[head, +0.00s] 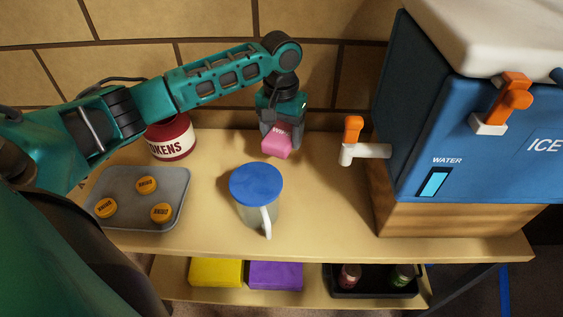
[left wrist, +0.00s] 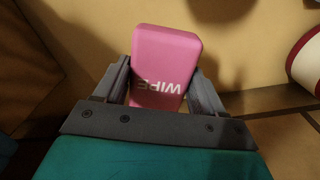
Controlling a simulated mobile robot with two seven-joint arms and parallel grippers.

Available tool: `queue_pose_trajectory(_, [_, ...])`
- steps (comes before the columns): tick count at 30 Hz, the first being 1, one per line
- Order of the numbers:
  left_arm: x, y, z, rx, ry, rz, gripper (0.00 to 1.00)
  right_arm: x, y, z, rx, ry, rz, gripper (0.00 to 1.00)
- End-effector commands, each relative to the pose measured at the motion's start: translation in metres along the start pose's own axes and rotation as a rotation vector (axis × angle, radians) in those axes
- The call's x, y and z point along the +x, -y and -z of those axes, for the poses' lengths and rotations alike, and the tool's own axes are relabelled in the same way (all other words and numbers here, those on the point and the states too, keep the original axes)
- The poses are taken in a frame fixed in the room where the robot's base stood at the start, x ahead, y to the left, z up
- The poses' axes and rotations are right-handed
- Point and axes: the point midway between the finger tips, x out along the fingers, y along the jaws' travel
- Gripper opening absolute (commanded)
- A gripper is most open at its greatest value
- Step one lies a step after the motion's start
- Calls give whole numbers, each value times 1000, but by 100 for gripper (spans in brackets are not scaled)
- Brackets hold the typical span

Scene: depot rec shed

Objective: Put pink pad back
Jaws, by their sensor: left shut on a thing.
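The pink pad (head: 276,144), a small block marked WIPE, is in my left gripper (head: 277,133). The gripper is shut on it, over the back of the wooden shelf top. In the left wrist view the pink pad (left wrist: 163,62) sits between the two grey fingers of the gripper (left wrist: 157,92), with its far end sticking out past them. Whether the pad touches the shelf top is hard to tell; it looks held above it. My right gripper is not in view.
A jug with a blue lid (head: 257,184) stands in front of the pad. A blue water cooler (head: 430,130) with a tap is at right. A tray (head: 172,209) of yellow tokens and a red jar (head: 172,139) are at left. Yellow (head: 216,272) and purple (head: 275,275) pads lie on the lower shelf, beside a black bottle tray (head: 375,291).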

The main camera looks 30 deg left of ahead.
Motion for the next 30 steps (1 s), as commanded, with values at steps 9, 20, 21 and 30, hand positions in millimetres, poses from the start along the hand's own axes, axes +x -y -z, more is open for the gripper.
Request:
queue_pose_trajectory(9, [46, 0, 0, 1, -1, 0, 37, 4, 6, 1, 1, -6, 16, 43])
queue_pose_trajectory(20, [89, 0, 0, 1, 0, 0, 37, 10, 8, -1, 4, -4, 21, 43])
queue_pose_trajectory(21, [90, 0, 0, 1, -1, 0, 37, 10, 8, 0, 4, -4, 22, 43])
queue_pose_trajectory(30, [89, 0, 0, 2, 0, 0, 83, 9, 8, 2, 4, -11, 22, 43])
